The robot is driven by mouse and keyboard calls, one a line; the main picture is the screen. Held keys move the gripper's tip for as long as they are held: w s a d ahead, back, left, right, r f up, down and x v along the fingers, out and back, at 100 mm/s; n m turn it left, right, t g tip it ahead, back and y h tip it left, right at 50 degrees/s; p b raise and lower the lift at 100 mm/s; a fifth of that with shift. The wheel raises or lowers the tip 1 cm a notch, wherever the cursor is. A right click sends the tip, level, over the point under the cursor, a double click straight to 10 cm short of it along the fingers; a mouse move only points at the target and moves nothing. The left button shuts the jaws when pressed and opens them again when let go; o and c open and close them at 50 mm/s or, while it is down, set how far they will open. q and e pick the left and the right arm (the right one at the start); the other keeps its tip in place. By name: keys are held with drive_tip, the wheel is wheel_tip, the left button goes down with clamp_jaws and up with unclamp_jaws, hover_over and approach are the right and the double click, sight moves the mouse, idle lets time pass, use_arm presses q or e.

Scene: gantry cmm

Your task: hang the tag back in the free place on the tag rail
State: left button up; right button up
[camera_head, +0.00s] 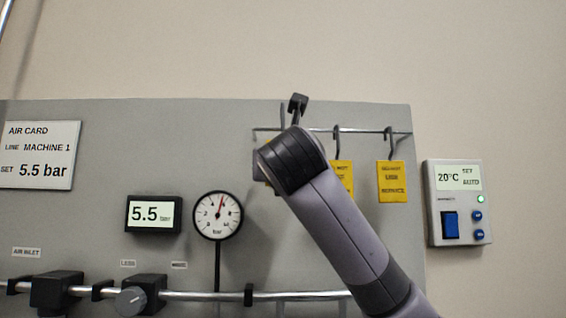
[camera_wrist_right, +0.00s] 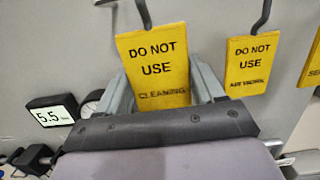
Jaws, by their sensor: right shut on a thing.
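My right gripper (camera_wrist_right: 165,88) is shut on a yellow tag (camera_wrist_right: 158,68) reading "DO NOT USE CLEANING", with one finger at each side edge. A dark hook (camera_wrist_right: 143,12) rises from the tag's top. In the head view my right arm hides nearly all of this tag at the left part of the tag rail (camera_head: 362,131). I cannot tell whether its hook rests on the rail. A second yellow tag (camera_wrist_right: 251,62) hangs to the right, partly behind my arm in the head view (camera_head: 345,180). A third tag (camera_head: 391,182) hangs near the rail's right end. My left gripper is not in view.
The rail is on a grey panel (camera_head: 100,225). A round gauge (camera_head: 218,215) and a 5.5 bar display (camera_head: 153,214) are left of my arm. A pipe (camera_head: 200,295) with valves runs below. A wall controller (camera_head: 457,203) is at the right.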

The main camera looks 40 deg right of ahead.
drive_tip(key=shift+w+d+f+b, duration=0.1)
drive_tip(key=shift+w+d+f, duration=0.3)
drive_tip(key=shift+w, duration=0.15)
drive_tip(key=shift+w+d+f+b, duration=0.15)
drive_tip(key=shift+w+d+f, duration=0.2)
drive_tip(key=shift+w, duration=0.25)
drive_tip(key=shift+w+d+f+b, duration=0.1)
drive_tip(key=shift+w+d+f, duration=0.25)
drive_tip(key=shift+w, duration=0.2)
drive_tip(key=o, duration=0.9)
drive_tip(key=shift+a, duration=0.1)
